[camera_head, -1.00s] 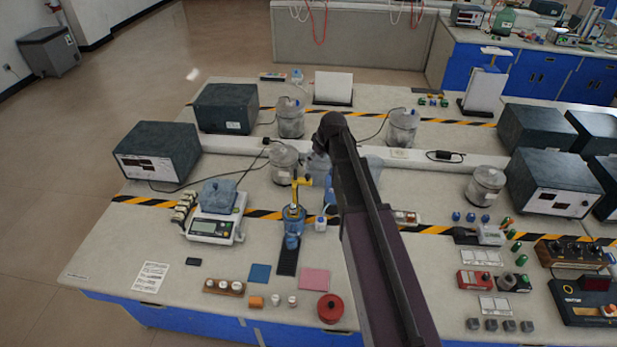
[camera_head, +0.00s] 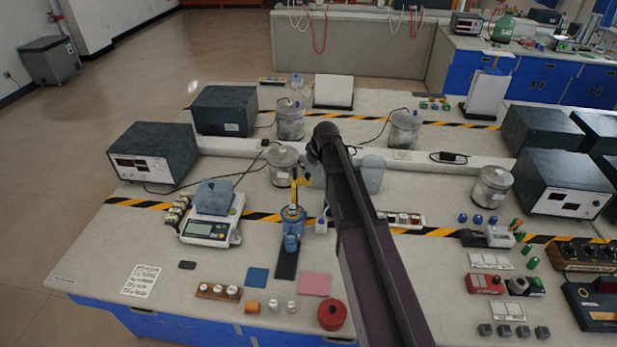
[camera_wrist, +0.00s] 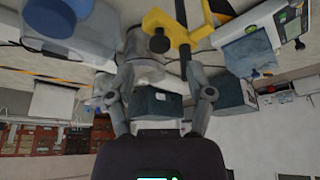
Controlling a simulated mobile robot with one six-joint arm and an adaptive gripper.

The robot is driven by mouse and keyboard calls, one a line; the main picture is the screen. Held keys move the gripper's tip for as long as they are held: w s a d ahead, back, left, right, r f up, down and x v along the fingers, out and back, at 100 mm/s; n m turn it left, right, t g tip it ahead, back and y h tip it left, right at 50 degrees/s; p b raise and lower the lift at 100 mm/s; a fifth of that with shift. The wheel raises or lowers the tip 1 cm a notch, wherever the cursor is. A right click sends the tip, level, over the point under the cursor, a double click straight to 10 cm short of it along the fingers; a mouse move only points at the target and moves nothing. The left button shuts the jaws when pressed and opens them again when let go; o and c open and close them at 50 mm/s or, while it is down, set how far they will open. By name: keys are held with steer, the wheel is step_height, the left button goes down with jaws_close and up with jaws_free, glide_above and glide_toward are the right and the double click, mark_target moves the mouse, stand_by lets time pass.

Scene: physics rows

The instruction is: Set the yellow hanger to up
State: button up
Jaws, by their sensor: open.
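The yellow hanger (camera_head: 295,191) is a small yellow arm on top of a blue stand (camera_head: 291,232), on a dark strip near the middle of the bench. In the wrist view the yellow hanger (camera_wrist: 182,30) is at the top, right of centre, with a dark round knob and a thin dark post beside it. My gripper (camera_wrist: 160,88) is open, its two fingers spread with nothing held between them. The hanger lies beyond the fingertips, apart from them in the picture. In the head view my arm hides most of the gripper. The hanger's exact setting is unclear.
A balance (camera_head: 210,229) with a blue-grey block stands left of the blue stand. Lidded glass jars (camera_head: 284,166) stand close behind the hanger. A red pot (camera_head: 332,314) and small caps are at the front.

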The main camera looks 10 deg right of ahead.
mark_target(308, 174)
steer(key=shift+b+x, duration=1.2)
steer(key=shift+x, duration=0.35)
jaws_close()
